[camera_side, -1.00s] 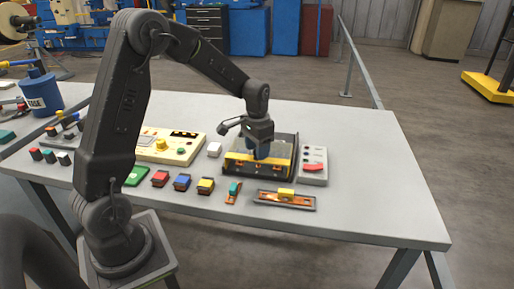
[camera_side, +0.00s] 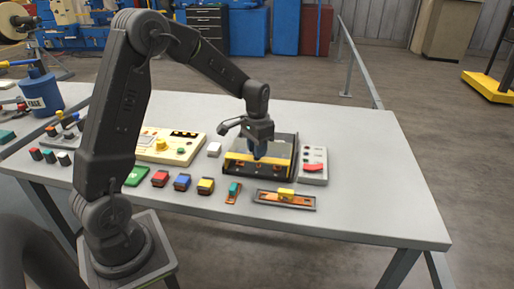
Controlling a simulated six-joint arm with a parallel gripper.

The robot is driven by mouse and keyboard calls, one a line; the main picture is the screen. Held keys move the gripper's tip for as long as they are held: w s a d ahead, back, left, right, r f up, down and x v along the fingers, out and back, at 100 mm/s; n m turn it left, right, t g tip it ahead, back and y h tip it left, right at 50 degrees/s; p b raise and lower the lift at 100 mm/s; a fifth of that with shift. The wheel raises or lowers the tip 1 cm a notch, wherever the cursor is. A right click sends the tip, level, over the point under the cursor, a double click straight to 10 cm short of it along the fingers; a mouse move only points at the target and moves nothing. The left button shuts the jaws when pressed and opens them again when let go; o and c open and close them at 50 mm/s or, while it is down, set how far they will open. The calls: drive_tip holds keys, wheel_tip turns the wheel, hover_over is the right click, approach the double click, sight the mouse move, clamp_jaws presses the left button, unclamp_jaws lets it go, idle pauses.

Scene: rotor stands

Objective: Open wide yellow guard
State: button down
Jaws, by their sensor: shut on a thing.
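The wide yellow guard (camera_side: 237,164) is a yellow-edged bar along the front of a dark framed stand (camera_side: 284,141) on the table. My gripper (camera_side: 258,157) is over the middle of this stand, pointing down. Its jaws are at the guard and shut on it, as far as this small view shows. My gripper and wrist hide the middle of the guard. The guard looks low over the stand; its exact tilt is hard to tell.
A grey panel with a red switch (camera_side: 313,167) stands right of the stand. In front are a rail with a yellow block (camera_side: 286,194) and several coloured blocks. A cream panel (camera_side: 170,146) lies left. The table's right side (camera_side: 380,180) is clear.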

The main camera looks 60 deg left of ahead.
drive_tip(key=w+a, duration=0.8)
drive_tip(key=shift+w+a, duration=0.35)
drive_tip(key=shift+w, duration=0.05)
drive_tip(key=c, duration=0.9)
unclamp_jaws()
wheel_tip(320, 180, up, 14)
